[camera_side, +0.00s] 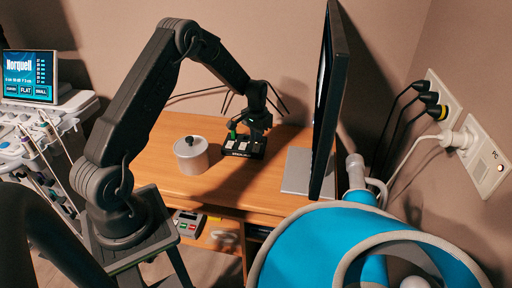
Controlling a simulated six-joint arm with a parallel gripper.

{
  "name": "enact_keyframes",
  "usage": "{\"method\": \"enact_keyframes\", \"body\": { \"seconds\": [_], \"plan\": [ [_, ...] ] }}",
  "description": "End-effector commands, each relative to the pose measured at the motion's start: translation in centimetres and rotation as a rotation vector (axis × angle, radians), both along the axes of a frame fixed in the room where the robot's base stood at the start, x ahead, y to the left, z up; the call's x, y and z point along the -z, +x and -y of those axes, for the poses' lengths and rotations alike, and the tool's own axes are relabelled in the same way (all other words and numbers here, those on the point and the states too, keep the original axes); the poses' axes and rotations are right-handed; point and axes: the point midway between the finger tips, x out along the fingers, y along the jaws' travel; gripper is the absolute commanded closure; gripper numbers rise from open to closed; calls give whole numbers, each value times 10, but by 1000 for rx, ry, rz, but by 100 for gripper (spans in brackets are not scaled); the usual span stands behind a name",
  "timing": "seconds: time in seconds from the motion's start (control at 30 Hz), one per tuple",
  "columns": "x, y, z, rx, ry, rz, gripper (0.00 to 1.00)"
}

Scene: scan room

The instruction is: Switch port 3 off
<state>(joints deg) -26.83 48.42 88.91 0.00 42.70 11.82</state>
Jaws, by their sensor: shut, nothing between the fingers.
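A small black box (232,153) with pale marks along its front edge sits on the wooden desk, left of the monitor. It looks like the unit with the ports. Its port numbers and switch positions are too small to read. A small green part stands at its left end. My gripper (256,134) is shut and points down at the box, over its right part. I cannot tell whether the fingertips touch it. My gripper hides part of the box's top.
A grey lidded pot (191,156) stands left of the box on the desk (172,128). A monitor (328,100) on a silver stand (297,172) rises to the right. A blue and grey chair-like object (320,250) fills the lower right. The desk's front left is clear.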

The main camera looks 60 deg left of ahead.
Motion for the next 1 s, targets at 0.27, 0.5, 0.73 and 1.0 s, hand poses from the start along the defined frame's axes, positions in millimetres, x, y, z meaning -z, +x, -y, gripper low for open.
{"method": "enact_keyframes", "body": {
  "seconds": [0.27,0.5,0.73,1.0],
  "plan": [
    [4,0,0,0,0,0,100],
    [7,0,0,0,0,0,100],
    [11,0,0,0,0,1,100],
    [15,0,0,0,0,1,100]
  ]
}}
